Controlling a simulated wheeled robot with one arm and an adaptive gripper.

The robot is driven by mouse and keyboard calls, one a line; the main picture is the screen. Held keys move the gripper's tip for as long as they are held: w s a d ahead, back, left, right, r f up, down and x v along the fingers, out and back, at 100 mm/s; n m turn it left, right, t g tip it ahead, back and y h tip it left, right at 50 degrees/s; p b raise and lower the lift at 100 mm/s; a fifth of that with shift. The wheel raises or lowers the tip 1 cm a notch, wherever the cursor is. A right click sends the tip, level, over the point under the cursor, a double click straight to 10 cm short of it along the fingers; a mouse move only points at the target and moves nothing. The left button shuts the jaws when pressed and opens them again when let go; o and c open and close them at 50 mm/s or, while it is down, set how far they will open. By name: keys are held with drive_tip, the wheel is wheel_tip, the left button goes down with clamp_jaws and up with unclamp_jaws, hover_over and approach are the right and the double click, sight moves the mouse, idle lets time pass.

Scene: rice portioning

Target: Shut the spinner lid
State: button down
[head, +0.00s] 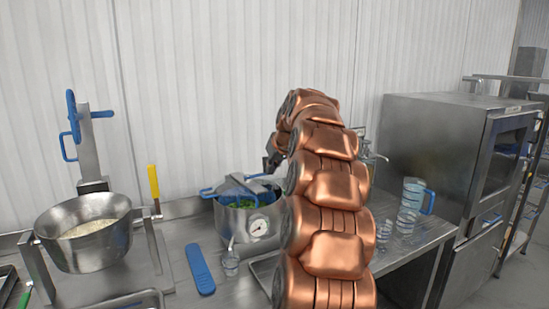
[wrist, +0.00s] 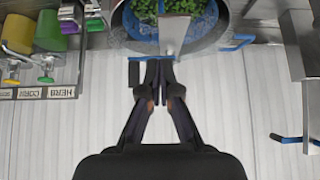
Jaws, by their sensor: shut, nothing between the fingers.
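The spinner (head: 258,226) is a steel pot with a round dial on its front, standing on the counter left of my arm. Green leaves show inside it, so its top is at least partly open. Its lid (head: 236,188) appears as grey metal with blue parts at the rim, partly hidden. The spinner also shows at the top of the wrist view (wrist: 222,30), with leaves in a blue basket and a metal bar across the rim. My gripper (wrist: 158,72) is shut and empty at the rim, beside a blue bar. In the head view my arm mostly hides it.
A steel bowl of rice (head: 88,245) stands at left, with a blue-handled column behind. Clear jugs (head: 410,205) and a steel oven (head: 450,150) are at right. Labelled bins (wrist: 45,92) appear in the wrist view.

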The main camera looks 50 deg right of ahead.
sight(266, 192)
drive_tip(key=shift+w+d+f+p, duration=0.1)
drive_tip(key=shift+w+f+p, duration=0.25)
drive_tip(key=shift+f, duration=0.8)
drive_tip(key=shift+w+d+f+p, duration=0.15)
drive_tip(key=shift+f+p, duration=0.4)
drive_tip(key=shift+f, duration=0.55)
drive_tip(key=shift+w+f+p, duration=0.3)
drive_tip(key=shift+f+p, duration=0.15)
drive_tip(key=shift+f, duration=0.7)
drive_tip(key=shift+f, duration=0.15)
drive_tip(key=shift+t+h, duration=0.3)
drive_tip(key=shift+t, duration=0.5)
drive_tip(key=f+b, duration=0.1)
drive_tip(key=b, duration=0.1)
drive_tip(key=f+b, duration=0.1)
drive_tip(key=b, duration=0.2)
drive_tip(key=f+b, duration=0.2)
drive_tip(key=b, duration=0.1)
drive_tip(key=shift+s+a+f, duration=0.1)
drive_tip(key=shift+s+a, duration=0.1)
drive_tip(key=shift+s, duration=0.2)
